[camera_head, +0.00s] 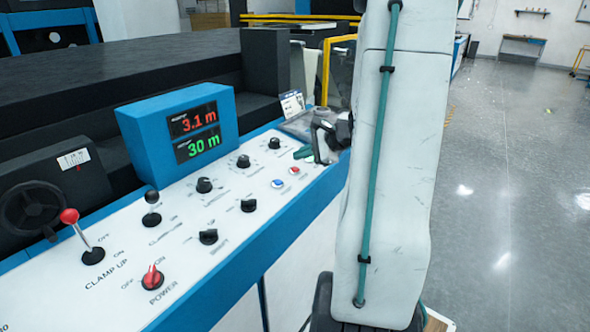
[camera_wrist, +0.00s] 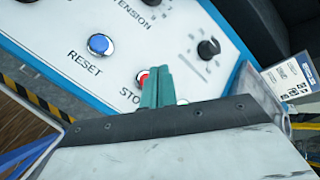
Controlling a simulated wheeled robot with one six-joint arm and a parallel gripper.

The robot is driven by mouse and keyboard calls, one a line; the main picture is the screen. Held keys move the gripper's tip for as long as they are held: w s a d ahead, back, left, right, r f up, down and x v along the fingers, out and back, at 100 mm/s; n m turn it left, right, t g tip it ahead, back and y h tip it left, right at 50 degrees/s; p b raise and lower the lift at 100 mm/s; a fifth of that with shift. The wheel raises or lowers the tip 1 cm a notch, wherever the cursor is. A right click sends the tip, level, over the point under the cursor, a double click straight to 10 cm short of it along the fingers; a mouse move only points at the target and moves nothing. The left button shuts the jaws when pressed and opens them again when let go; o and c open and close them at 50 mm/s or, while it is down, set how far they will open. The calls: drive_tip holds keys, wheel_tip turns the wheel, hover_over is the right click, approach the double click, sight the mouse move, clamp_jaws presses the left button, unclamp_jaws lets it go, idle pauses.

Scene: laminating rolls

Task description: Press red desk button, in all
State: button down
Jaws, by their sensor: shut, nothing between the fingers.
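The red desk button (camera_head: 294,170) sits on the white sloped panel (camera_head: 232,215), near its right end. In the wrist view the red button (camera_wrist: 142,78) shows beside the letters "STO", partly covered by my fingers. My gripper (camera_head: 301,153) is over the panel's far right part, its teal fingers closed together. In the wrist view the tips of my gripper (camera_wrist: 156,70) overlap the button's right side. I cannot tell whether they touch it. In the head view the tips appear slightly above and beyond the button.
A blue RESET button (camera_wrist: 100,44) is left of the red one in the wrist view. Several black knobs (camera_head: 204,185) and a red-topped lever (camera_head: 70,216) stand on the panel. A display box (camera_head: 182,130) rises behind.

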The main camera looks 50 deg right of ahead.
drive_tip(key=shift+w+f, duration=0.1)
drive_tip(key=shift+f, duration=0.8)
idle(1.4)
drive_tip(key=shift+w+f, duration=0.1)
drive_tip(key=shift+f, duration=0.55)
idle(0.6)
drive_tip(key=shift+r, duration=0.8)
drive_tip(key=shift+s+r, duration=0.25)
drive_tip(key=shift+r, duration=1)
drive_tip(key=shift+s+r, duration=0.25)
drive_tip(key=shift+r, duration=0.95)
